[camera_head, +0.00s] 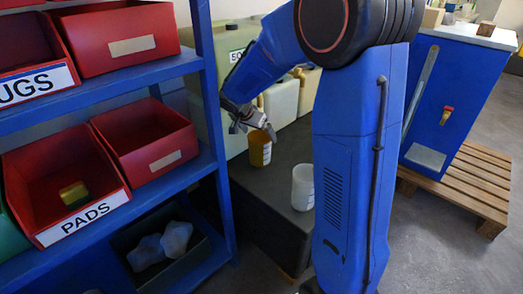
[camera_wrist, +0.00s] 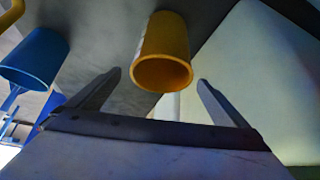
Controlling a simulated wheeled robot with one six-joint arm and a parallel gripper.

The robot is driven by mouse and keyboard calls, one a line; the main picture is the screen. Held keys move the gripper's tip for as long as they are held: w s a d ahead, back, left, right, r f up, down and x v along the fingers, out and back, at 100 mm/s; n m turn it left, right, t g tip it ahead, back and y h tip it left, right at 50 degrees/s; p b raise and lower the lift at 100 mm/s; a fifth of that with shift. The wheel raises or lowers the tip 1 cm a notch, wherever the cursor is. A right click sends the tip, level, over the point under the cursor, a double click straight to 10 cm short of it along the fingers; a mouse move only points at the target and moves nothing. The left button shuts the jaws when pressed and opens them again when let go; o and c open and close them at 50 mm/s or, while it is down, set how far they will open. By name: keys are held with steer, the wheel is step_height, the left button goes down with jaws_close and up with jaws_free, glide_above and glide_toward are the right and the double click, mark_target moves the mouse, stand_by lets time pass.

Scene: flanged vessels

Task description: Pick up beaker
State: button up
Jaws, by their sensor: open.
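An orange-yellow beaker (camera_head: 260,150) stands on a dark grey surface (camera_head: 262,195) between the shelf rack and my arm. A white beaker with faint marks (camera_head: 303,187) stands on the same surface, nearer and to the right. My gripper (camera_head: 252,130) is at the orange beaker's upper end and hides part of it. In the wrist view the orange beaker (camera_wrist: 165,50) shows its open rim, lying between the directions of the two spread fingers (camera_wrist: 160,79). The fingers are open and do not visibly hold it. A blue cup (camera_wrist: 35,57) shows at the left there.
A blue shelf rack (camera_head: 205,85) with red bins (camera_head: 120,35) stands close at the left. Pale canisters (camera_head: 280,102) stand behind the beakers. A blue cabinet (camera_head: 460,100) on a wooden pallet (camera_head: 480,180) is at the right.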

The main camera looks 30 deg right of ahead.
steer(key=shift+a+x, duration=0.2)
steer(key=shift+x, duration=3.6)
steer(key=c, duration=1.6)
